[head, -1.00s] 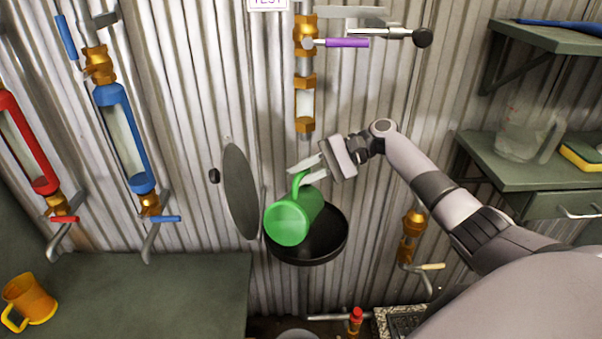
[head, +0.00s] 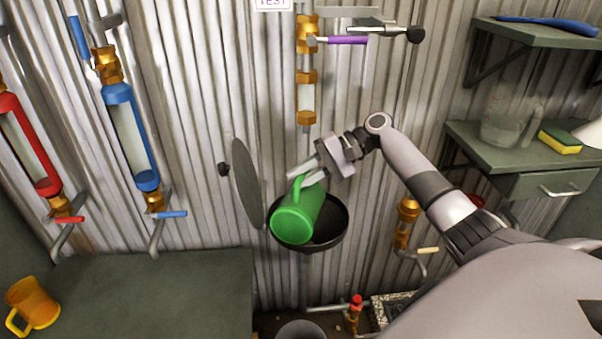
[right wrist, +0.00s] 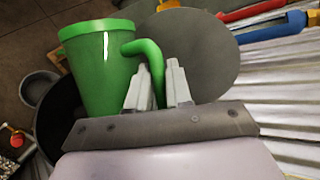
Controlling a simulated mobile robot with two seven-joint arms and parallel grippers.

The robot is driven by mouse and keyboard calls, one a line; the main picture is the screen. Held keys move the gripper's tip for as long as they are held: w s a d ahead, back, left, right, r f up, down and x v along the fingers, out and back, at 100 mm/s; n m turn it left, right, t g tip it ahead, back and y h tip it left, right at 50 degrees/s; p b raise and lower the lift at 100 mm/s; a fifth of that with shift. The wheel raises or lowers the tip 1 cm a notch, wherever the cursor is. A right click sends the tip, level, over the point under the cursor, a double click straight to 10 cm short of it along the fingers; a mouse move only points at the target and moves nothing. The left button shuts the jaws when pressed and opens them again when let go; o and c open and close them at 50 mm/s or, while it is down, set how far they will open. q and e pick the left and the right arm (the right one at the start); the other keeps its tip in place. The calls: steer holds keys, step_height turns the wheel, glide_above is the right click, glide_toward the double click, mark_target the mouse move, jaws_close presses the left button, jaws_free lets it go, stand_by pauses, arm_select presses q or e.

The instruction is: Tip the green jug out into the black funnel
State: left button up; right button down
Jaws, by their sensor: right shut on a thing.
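The funnel (right wrist: 52,122) shows partly behind the jug there. The jug hides part of the funnel's bowl, and I cannot see any contents or flow. My left gripper is not in view.
A round grey lid (head: 248,184) stands open at the funnel's left. A pipe with a purple lever (head: 346,40) hangs above. An orange mug (head: 33,303) stands on the left counter (head: 160,295). A shelf (head: 520,160) holds a clear jug and sponge.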

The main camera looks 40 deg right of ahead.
mark_target(297, 188)
steer(key=shift+s+a, duration=0.25)
steer(key=shift+s+a+f+n+t+h, duration=0.1)
steer(key=shift+s+a+n+t+h, duration=0.2)
steer(key=shift+s+a+n+h, duration=0.4)
steer(key=shift+s+a+t+h+b, duration=0.15)
steer(key=shift+a+t+h+b, duration=0.15)
steer(key=shift+a+b, duration=0.45)
steer(key=s+a+n+t+h+b, duration=0.1)
steer(key=b, duration=0.2)
steer(key=s+a+n+t+h+b, duration=0.1)
steer(key=h+b, duration=0.1)
steer(key=b, duration=0.1)
steer(key=s+a+n+t+h+b, duration=0.1)
steer(key=a+n+h+b, duration=0.1)
steer(key=b, duration=0.2)
steer(key=shift+s+a+f, duration=0.1)
steer(key=shift+s+f, duration=0.05)
steer(key=shift+f, duration=0.15)
steer(key=shift+s+a+f+n+t+h+b, duration=0.15)
steer(key=shift+a+f+n+t+h+b, duration=0.1)
steer(key=shift+f+n+t+h+b, duration=0.35)
steer(key=shift+t, duration=0.3)
steer(key=shift+w+d+n+t+h+b, duration=0.2)
steer(key=shift+d+n+t+h+b, duration=0.1)
steer(key=shift+n+t+h+b, duration=0.4)
steer(key=shift+w+d+n+t+h+b, duration=0.15)
steer(key=shift+n+t+h+b, duration=0.15)
steer(key=shift+n+h+b, duration=0.15)
steer(key=shift+d+r+n, duration=0.1)
steer(key=shift+n, duration=0.15)
